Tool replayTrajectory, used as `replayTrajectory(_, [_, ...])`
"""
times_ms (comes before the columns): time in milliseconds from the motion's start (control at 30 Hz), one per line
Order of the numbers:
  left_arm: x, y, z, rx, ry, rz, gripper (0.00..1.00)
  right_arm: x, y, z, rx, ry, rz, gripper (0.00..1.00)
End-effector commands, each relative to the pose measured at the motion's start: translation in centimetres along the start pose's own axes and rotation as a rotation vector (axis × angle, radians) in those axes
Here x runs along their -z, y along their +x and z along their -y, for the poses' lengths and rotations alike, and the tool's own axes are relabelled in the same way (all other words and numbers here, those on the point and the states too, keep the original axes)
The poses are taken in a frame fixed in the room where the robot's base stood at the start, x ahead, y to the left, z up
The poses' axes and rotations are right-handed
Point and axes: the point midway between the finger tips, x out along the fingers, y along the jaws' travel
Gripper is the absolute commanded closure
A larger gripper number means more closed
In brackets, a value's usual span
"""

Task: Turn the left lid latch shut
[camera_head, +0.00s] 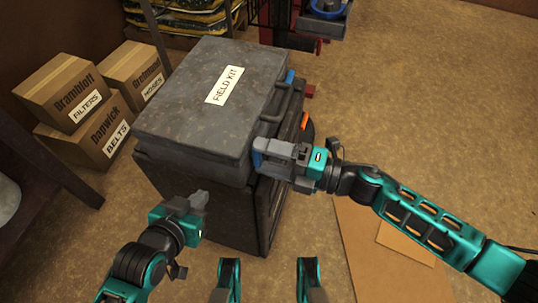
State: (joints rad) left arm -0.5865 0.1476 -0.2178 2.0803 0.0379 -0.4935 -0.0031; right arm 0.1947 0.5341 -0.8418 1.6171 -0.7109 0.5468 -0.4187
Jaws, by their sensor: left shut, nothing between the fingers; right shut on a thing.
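A dark grey case (180,115) with a lid labelled FIELD KIT stands at the middle left, its lid down. A blue latch (257,158), the left lid latch, is on the near end of the case's right-hand side. My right gripper (264,152) is shut on it, and its fingers hide part of it. A second blue latch (290,76) is farther back on the same side. My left gripper (197,202) is shut and empty, in front of the case's near side.
The case rests on a dark box (195,205) with an orange piece (304,120) on its right side. Cardboard boxes (65,90) stand at the left. A flat cardboard sheet (365,255) lies on the floor. The floor at the right is mostly clear.

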Motion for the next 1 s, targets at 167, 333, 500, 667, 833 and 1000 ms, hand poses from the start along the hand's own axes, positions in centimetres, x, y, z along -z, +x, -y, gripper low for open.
replayTrajectory(167, [0.0,0.0,-0.1,0.000,-0.002,-0.001,1.00,0.0,0.0,0.1,0.002,-0.005,0.000,0.17])
replayTrajectory(333, [0.0,0.0,-0.1,-0.001,-0.002,-0.001,1.00,0.0,0.0,0.0,0.001,-0.003,0.000,0.02])
replayTrajectory(500, [0.0,0.0,-0.1,-0.001,-0.002,0.000,1.00,0.0,0.0,0.0,0.001,-0.002,0.000,0.02])
replayTrajectory(667, [0.0,-0.1,-0.1,-0.001,-0.002,0.000,1.00,0.0,-0.7,0.0,0.002,0.000,0.001,0.02])
replayTrajectory(833, [0.3,-0.3,-0.1,0.000,-0.002,-0.003,1.00,0.0,-3.6,0.1,0.006,0.000,0.003,0.02])
replayTrajectory(1000, [0.3,-0.4,0.0,0.002,0.000,-0.002,1.00,0.0,-7.5,0.1,0.006,0.000,0.001,0.02])
